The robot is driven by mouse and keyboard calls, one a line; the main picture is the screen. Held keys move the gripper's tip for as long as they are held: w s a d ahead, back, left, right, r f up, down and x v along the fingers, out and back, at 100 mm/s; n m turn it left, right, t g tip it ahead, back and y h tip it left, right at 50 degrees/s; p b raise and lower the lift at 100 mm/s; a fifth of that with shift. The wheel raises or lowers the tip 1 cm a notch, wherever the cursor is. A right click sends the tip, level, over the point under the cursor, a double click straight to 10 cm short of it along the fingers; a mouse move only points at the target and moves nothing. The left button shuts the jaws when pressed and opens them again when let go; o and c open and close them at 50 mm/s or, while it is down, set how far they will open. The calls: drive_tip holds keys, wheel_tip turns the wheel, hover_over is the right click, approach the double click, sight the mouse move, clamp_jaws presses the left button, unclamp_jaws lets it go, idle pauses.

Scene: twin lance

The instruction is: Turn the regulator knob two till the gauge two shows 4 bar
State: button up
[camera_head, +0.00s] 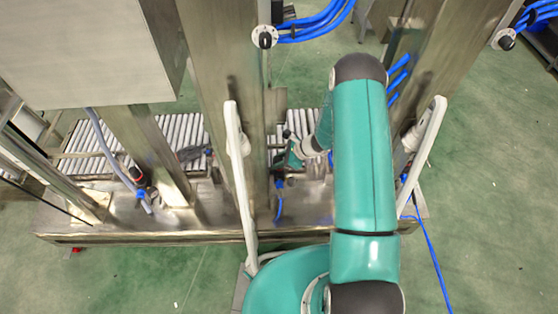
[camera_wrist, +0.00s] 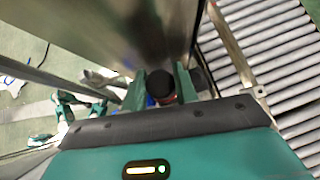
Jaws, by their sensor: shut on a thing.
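A black round knob (camera_wrist: 160,82) with a red part under it shows in the wrist view, beside a steel post. My gripper (camera_wrist: 161,92) has its two green fingers on either side of this knob and is shut on it. In the head view my gripper (camera_head: 287,162) is low beside the steel post, above the roller conveyor. There the arm and fingers hide the knob. I cannot read a number on the knob. No gauge face can be read in either view, so the pressure cannot be told.
A steel post (camera_head: 225,80) stands close left of my gripper in the head view. A roller conveyor (camera_head: 182,130) runs behind it. White curved bars (camera_head: 240,190) rise in front. Blue hoses (camera_head: 318,25) hang at the top. The green floor (camera_head: 490,180) at right is mostly clear.

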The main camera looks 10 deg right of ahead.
drive_tip(key=n+g, duration=0.5)
drive_tip(key=n, duration=0.1)
drive_tip(key=n+g, duration=0.2)
drive_tip(key=n, duration=0.1)
drive_tip(key=n+g+h, duration=0.1)
drive_tip(key=n+g, duration=0.1)
drive_tip(key=n, duration=0.1)
drive_tip(key=shift+n+h, duration=0.3)
drive_tip(key=shift+g, duration=0.3)
drive_tip(key=o, duration=1)
